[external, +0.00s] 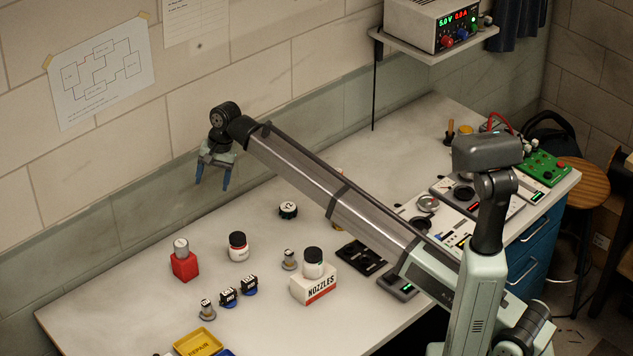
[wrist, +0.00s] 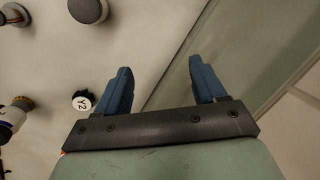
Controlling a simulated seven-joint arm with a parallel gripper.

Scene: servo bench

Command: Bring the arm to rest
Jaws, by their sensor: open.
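My gripper (external: 213,174) hangs in the air at the end of my stretched-out arm, above the back of the bench (external: 130,297) near the wall. Its two blue fingers point down and are apart, with nothing between them. In the wrist view my gripper (wrist: 160,75) also shows open and empty, over bare bench top and the bench's back edge. A round dark piece marked Y2 (external: 288,210) stands on the bench to the right of my gripper, and it shows beside the left finger in the wrist view (wrist: 82,101).
Below stand a red block (external: 184,266) with a cylinder on top, a white jar (external: 238,247), a NOZZLES box (external: 313,286) bearing another jar, and several small parts. A yellow tray (external: 198,342) is at the front. A shelf (external: 437,48) with a power supply hangs at the back right.

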